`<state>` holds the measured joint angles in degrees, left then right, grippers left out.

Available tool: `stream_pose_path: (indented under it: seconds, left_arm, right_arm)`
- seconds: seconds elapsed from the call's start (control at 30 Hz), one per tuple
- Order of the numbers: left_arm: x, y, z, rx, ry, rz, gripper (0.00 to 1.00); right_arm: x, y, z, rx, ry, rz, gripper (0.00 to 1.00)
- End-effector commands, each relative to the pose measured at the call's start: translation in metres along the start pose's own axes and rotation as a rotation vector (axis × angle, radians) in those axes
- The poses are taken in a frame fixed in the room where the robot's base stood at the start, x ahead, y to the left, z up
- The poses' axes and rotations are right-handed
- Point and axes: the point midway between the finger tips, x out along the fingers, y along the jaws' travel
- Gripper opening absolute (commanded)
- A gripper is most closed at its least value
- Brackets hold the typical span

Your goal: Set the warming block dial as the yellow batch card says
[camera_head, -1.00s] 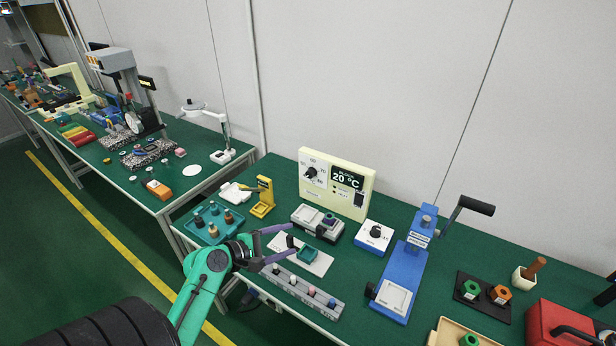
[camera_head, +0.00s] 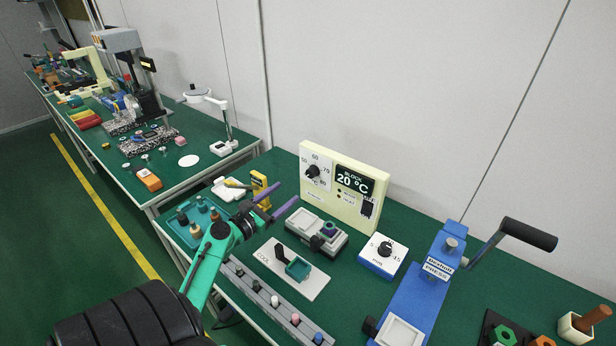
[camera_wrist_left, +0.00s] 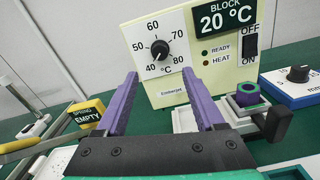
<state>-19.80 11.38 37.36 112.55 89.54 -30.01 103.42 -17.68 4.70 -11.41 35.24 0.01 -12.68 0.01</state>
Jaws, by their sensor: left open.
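The cream warming block controller (camera_head: 325,208) stands upright at the back of the bench. Its black dial (camera_head: 313,171) sits on a white scale marked 40 to 80 °C; in the left wrist view the dial (camera_wrist_left: 160,49) appears to point low, near 40. Its display (camera_head: 354,181) reads 20 °C. My left gripper (camera_head: 280,202) is open and empty, in front of the controller and apart from the dial. In the left wrist view its purple fingers (camera_wrist_left: 160,103) stand below and either side of the dial. I cannot make out a yellow batch card. My right gripper is out of view.
A white mm dial box (camera_head: 383,257) and blue press (camera_head: 425,290) are to the right.

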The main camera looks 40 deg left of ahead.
Motion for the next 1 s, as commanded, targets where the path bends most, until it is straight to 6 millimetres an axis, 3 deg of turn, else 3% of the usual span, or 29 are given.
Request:
stream_pose_path:
  seconds: [0.2, 0.4, 0.73, 0.77, 0.9, 0.93, 1.0]
  left_arm:
    - [0.061, 0.001, 0.003, 0.0, -0.002, 0.0, 0.7]
    - [0.1, 0.0, 0.001, 0.001, 0.0, 0.0, 0.7]
    - [0.108, 0.0, 0.0, 0.002, 0.001, 0.0, 0.7]
    - [0.108, 0.0, 0.0, 0.002, 0.001, 0.0, 0.63]
    - [0.108, 0.0, 0.0, 0.001, 0.001, 0.0, 0.09]
    - [0.108, 0.0, 0.0, 0.001, 0.001, 0.0, 0.0]
    - [0.108, 0.0, 0.0, 0.001, 0.001, 0.0, 0.0]
  right_arm:
    - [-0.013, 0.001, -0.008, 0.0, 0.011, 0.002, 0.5]
    - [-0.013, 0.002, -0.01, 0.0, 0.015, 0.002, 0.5]
    - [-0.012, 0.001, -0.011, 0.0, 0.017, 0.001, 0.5]
    - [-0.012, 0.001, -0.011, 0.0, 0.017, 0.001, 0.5]
    - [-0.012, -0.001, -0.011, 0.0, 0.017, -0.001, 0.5]
    - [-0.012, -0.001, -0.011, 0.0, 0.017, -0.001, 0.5]
    - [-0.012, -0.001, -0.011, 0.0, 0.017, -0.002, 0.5]
